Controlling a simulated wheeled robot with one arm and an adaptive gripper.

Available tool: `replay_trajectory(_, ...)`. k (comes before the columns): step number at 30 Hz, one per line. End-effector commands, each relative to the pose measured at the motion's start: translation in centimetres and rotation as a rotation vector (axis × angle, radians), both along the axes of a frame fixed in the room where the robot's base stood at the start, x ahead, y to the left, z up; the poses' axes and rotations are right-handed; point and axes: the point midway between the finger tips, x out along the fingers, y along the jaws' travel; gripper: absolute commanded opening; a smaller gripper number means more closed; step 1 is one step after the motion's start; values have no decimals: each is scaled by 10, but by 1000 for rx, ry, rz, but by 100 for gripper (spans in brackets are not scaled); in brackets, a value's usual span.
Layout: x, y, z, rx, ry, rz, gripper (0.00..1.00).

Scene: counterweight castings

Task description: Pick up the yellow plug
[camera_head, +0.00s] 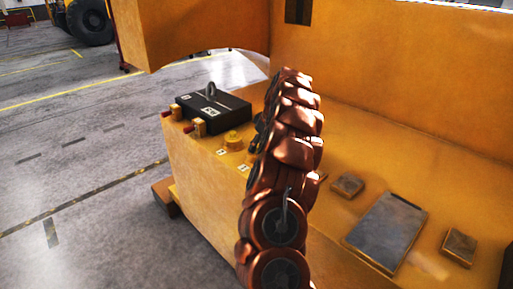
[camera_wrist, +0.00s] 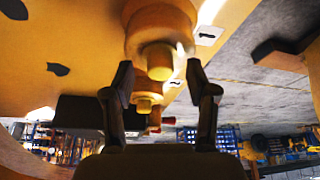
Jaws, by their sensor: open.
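The yellow plug (camera_head: 233,140) stands on the top face of the yellow casting, near its left edge, in the head view. In the wrist view a round yellow plug (camera_wrist: 158,62) with a stepped, narrower end shows between and beyond the fingertips. My gripper (camera_wrist: 158,82) is open, with one dark finger on either side of the plug's line and nothing held. I cannot tell whether a finger touches the plug. In the head view my arm hides most of the gripper and the area right of the plug.
A black box (camera_head: 212,112) with a metal loop stands behind the plug, beside red-tipped fittings (camera_head: 172,111). A small white label (camera_head: 221,152) lies near the plug. A grey plate (camera_head: 388,232) and small blocks (camera_head: 347,185) lie to the right. A tall yellow wall (camera_head: 395,80) rises behind.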

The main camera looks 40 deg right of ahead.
Motion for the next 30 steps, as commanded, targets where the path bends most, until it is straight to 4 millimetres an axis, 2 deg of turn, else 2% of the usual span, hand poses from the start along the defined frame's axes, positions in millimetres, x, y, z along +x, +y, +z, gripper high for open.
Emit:
replay_trajectory(7, 1, 0, -2, 0, -1, 0, 56)
replay_trajectory(22, 0, 0, -2, 0, -1, 0, 4)
replay_trajectory(30, 1, 0, -1, 0, -1, 0, 3)
